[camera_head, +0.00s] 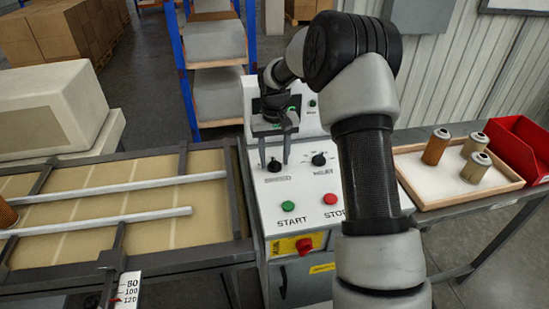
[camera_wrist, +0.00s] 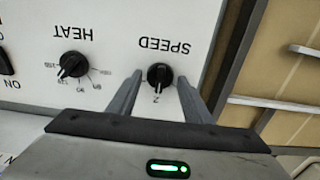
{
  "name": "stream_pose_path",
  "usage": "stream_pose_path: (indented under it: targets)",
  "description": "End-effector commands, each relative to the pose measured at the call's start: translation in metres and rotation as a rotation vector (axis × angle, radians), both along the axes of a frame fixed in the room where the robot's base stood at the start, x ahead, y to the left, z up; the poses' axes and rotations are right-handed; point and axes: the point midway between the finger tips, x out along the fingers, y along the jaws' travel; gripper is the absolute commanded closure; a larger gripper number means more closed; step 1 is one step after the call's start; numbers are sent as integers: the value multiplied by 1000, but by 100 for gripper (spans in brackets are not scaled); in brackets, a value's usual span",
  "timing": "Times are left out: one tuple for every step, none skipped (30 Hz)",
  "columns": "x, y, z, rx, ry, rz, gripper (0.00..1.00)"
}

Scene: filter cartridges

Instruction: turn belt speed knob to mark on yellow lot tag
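The black belt speed knob (camera_wrist: 160,76) sits on the white panel under the upside-down word SPEED in the wrist view. A figure that looks like 2 is printed beside it, on the side toward my gripper; other marks are hard to read. My gripper (camera_wrist: 160,92) is open, with one finger on each side of the knob and visible gaps. In the head view, my gripper (camera_head: 274,162) points down at the speed knob (camera_head: 274,166). A small yellow label (camera_head: 322,268) is on the cabinet front; its print is unreadable, and I cannot tell if it is the lot tag.
The HEAT knob (camera_wrist: 73,65) is beside the speed knob. Green START (camera_head: 288,206) and red STOP (camera_head: 330,198) buttons lie nearer, with a red emergency stop (camera_head: 304,245) below. The conveyor (camera_head: 205,222) is left; a wooden tray (camera_head: 440,199) with 3 cartridges is right.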

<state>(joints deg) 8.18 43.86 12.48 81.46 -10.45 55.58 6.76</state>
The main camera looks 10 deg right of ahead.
Motion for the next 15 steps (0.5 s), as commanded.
stream_pose_path:
  targets:
    - [0,0,0,0,0,0,46]
    - [0,0,0,0,1,0,45]
    - [0,0,0,0,1,0,45]
    - [0,0,0,0,2,0,45]
    - [-1,0,-1,0,2,0,45]
    - [-1,0,-1,0,2,0,45]
    - [-1,0,-1,0,3,0,45]
    - [-1,0,-1,0,3,-1,45]
    - [-1,0,-1,0,3,0,45]
    - [-1,0,0,0,3,-1,45]
    - [-1,0,1,0,3,-1,45]
    - [-1,0,3,0,2,-1,45]
    - [-1,0,6,0,2,-1,45]
    - [-1,0,9,0,2,-1,45]
    - [0,0,14,0,1,-1,45]
